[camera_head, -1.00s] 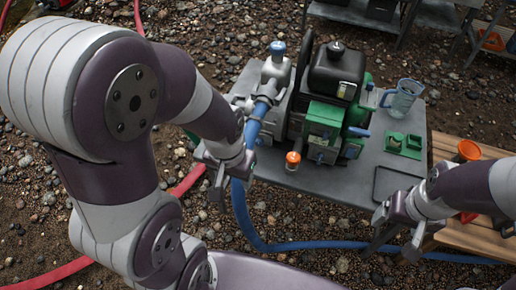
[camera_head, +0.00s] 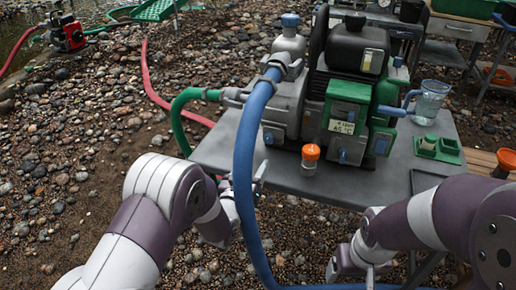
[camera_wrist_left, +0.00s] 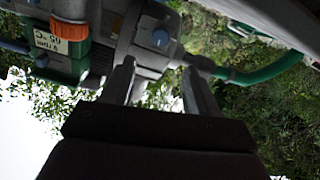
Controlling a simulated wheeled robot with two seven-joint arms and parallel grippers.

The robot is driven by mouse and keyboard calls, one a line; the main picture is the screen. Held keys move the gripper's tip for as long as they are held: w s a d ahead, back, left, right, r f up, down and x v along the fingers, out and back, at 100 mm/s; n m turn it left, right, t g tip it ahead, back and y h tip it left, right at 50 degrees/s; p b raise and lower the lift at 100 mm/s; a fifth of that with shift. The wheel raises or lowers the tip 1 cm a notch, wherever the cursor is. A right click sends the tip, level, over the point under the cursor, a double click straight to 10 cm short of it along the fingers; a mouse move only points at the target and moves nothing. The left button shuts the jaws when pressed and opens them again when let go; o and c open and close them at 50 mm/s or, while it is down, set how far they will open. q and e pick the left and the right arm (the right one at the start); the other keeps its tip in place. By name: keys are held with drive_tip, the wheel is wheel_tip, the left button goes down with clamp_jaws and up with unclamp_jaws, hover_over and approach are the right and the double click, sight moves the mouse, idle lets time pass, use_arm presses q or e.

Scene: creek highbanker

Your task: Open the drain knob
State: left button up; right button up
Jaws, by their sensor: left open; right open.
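A green and grey engine-driven pump (camera_head: 340,95) stands on a grey table. A small blue knob (camera_head: 268,137) sits low on the pump's grey body; it looks like the drain knob. In the left wrist view the blue knob (camera_wrist_left: 160,38) lies beyond and between the fingertips, apart from them. My left gripper (camera_head: 250,182) is low at the table's front edge, partly hidden by the blue hose. Its fingers are spread and empty in the left wrist view (camera_wrist_left: 160,78). My right gripper (camera_head: 352,266) is open and empty, below the table's front edge at the right.
A thick blue hose (camera_head: 243,165) hangs down in front of the table, close to my left gripper. A green hose (camera_head: 180,115) joins the pump at left. An orange-capped jar (camera_head: 310,160) and a clear jug (camera_head: 430,100) stand on the table (camera_head: 220,150). Gravel surrounds it.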

sight(268, 140)
use_arm(q)
drive_tip(key=b+x, duration=0.2)
drive_tip(key=x, duration=0.9)
drive_tip(key=shift+f+b, duration=0.1)
drive_tip(key=shift+b, duration=0.25)
drive_tip(key=c, duration=1)
